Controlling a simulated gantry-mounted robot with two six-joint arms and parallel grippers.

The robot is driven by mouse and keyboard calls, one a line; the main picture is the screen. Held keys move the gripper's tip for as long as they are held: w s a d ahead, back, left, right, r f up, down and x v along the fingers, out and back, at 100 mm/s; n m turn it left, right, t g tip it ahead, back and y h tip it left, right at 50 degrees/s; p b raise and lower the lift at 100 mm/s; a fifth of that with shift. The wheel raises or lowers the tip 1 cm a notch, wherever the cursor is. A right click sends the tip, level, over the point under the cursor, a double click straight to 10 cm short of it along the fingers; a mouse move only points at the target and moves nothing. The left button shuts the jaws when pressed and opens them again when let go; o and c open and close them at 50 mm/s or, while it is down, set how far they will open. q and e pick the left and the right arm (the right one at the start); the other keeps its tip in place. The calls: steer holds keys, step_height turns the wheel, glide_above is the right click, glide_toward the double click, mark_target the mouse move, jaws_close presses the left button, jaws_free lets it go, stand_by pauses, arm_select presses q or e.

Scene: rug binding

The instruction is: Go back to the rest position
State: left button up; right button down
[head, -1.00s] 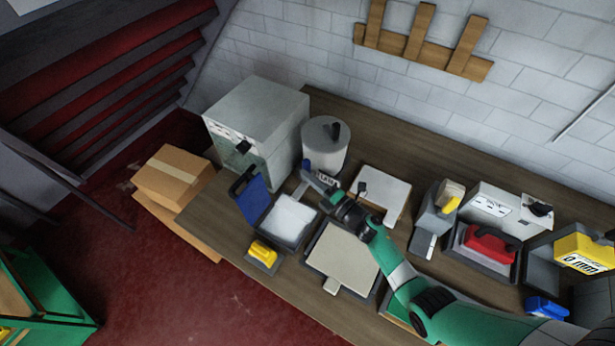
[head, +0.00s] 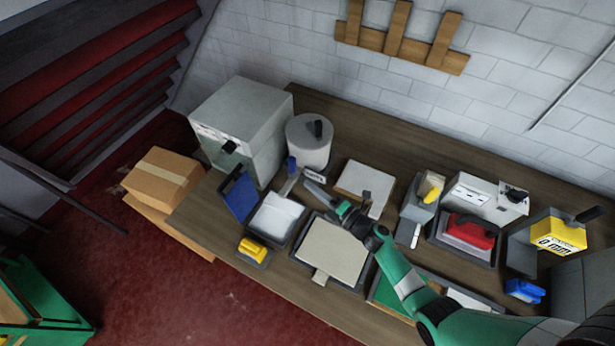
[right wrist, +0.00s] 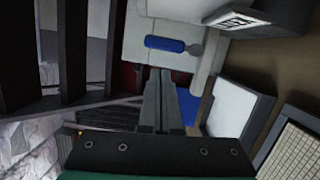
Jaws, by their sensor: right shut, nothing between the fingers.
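My right arm comes in from the lower right in the head view. Its gripper (head: 310,187) is shut and empty, above the table between the lidded cylinder and the beige pad. The shut fingers also show in the right wrist view (right wrist: 160,75). A blue-handled tool (head: 291,166) stands just left of the fingertips, apart from them; its blue handle shows beyond the fingers in the right wrist view (right wrist: 165,44). My left gripper is in neither current view.
A grey cabinet (head: 245,115) and a lidded cylinder (head: 308,148) stand behind the gripper. A white-filled tray (head: 275,218), the beige pad (head: 332,250) and a white slab (head: 362,185) lie close around it. Bins with red and yellow items stand at right.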

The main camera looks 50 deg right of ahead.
steer(key=s, duration=0.2)
steer(key=shift+s, duration=0.35)
steer(key=shift+a, duration=0.1)
